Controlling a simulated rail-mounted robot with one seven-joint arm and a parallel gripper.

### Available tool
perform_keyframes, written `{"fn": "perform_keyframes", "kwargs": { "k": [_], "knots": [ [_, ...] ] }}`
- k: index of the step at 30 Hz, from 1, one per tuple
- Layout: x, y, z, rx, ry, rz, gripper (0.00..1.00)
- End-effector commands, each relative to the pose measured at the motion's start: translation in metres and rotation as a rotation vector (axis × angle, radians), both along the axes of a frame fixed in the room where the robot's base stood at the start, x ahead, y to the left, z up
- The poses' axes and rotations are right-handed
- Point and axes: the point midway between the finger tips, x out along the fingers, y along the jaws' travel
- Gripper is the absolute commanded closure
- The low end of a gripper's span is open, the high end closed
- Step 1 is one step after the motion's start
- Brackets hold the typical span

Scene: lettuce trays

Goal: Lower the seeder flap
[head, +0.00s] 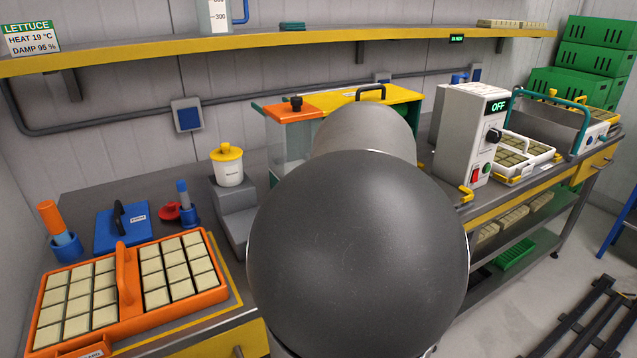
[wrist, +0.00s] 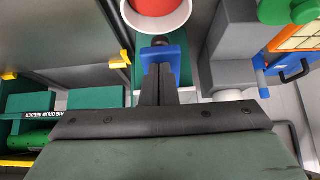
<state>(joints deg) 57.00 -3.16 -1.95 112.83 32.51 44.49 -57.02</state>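The drum seeder, labelled on a dark strip (wrist: 50,116), shows in part at the left of the wrist view, with a green cylinder (wrist: 25,141) below. My gripper (wrist: 158,70) has its two dark fingers together, with no visible gap. Their tips lie in front of a blue block (wrist: 174,58) with a dark knob; I cannot tell whether they touch it. A white round cup (wrist: 183,22) with red inside is just beyond. I cannot single out the seeder flap. In the head view my own arm hides the gripper and the middle of the bench.
An orange tray (head: 124,272) of pale plugs is at the left. A white tub with a yellow lid (head: 229,167) stands on a grey step. A clear bin with an orange lid (head: 285,108) stands behind my arm. A white machine reading OFF (head: 462,133) stands at the right.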

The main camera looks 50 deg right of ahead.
Motion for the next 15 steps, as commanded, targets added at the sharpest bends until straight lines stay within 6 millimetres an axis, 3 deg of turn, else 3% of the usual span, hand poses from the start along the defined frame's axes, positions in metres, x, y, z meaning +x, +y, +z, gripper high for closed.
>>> {"fn": "perform_keyframes", "kwargs": {
  "k": [8,11,15],
  "knots": [
    [0.0,0.0,0.003,0.0,0.0,0.0,1.0],
    [-0.002,0.001,0.013,-0.001,-0.001,0.002,1.0],
    [-0.006,0.004,0.04,-0.003,-0.003,0.005,1.0]
  ]
}}
